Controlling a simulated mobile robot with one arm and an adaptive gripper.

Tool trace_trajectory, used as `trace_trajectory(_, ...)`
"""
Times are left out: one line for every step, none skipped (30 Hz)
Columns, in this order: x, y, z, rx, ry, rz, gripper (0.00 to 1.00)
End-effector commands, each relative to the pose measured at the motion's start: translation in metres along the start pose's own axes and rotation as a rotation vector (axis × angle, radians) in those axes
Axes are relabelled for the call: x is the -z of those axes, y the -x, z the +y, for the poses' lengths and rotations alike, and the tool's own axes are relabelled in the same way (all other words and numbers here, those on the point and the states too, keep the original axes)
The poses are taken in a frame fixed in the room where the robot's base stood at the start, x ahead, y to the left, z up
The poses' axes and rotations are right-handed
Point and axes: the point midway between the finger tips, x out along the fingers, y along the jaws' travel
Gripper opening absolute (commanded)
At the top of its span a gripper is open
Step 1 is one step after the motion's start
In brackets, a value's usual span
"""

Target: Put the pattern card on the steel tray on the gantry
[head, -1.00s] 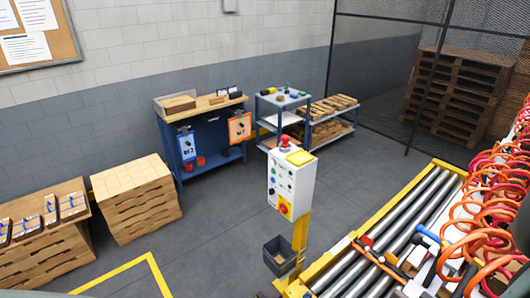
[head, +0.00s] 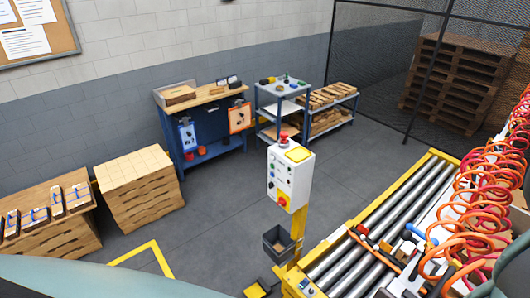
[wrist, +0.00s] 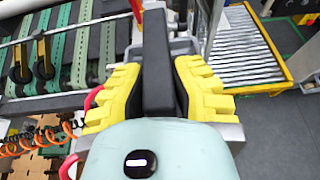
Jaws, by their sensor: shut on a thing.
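My gripper (wrist: 158,85) shows in the wrist view, its yellow ribbed fingers closed on the two sides of a dark bar-like thing (wrist: 157,60). I see this held thing from close up, and I cannot tell whether it is the pattern card. In the head view a blue card (head: 187,137) and an orange card (head: 240,118) hang on the front of the blue workbench; I cannot tell whether either is the pattern card. I cannot make out the steel tray on the gantry in either view.
A roller conveyor (head: 357,246) with tools and coiled orange hoses (head: 482,190) fills the right. A control box (head: 289,178) on a yellow post stands beside it. The wooden stack (head: 140,190) and blue workbench (head: 215,158) line the wall. Grey floor between is clear.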

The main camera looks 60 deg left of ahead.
Motion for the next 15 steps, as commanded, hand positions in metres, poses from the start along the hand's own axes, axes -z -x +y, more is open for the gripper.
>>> trace_trajectory(0.0018, 0.0001, 0.0015, -0.004, 0.004, -0.002, 0.00)
trace_trajectory(0.0022, -0.0001, 0.0014, -0.004, 0.004, -0.001, 0.25)
trace_trajectory(0.0017, 0.0001, 0.0014, -0.004, 0.003, -0.001, 0.29)
trace_trajectory(0.0017, 0.0002, 0.0015, -0.004, 0.002, -0.001, 0.32)
trace_trajectory(0.0017, 0.0002, 0.0016, -0.004, 0.002, -0.001, 0.35)
trace_trajectory(0.0017, 0.0003, 0.0016, -0.004, 0.002, 0.000, 0.39)
trace_trajectory(0.0017, 0.0003, 0.0016, -0.004, 0.002, 0.000, 0.42)
trace_trajectory(0.0018, 0.0003, 0.0016, -0.004, 0.002, 0.000, 0.44)
trace_trajectory(0.0018, 0.0003, 0.0017, -0.004, 0.002, 0.000, 0.44)
trace_trajectory(0.0019, 0.0003, 0.0016, -0.004, 0.002, 0.000, 0.44)
trace_trajectory(0.0018, 0.0003, 0.0016, -0.004, 0.002, 0.000, 0.44)
trace_trajectory(0.0018, 0.0003, 0.0016, -0.004, 0.002, 0.000, 0.44)
trace_trajectory(0.0018, 0.0003, 0.0017, -0.004, 0.002, 0.000, 0.44)
trace_trajectory(0.0018, 0.0004, 0.0017, -0.004, 0.002, 0.000, 0.44)
trace_trajectory(0.0015, 0.0005, 0.0016, -0.004, 0.002, 0.000, 0.44)
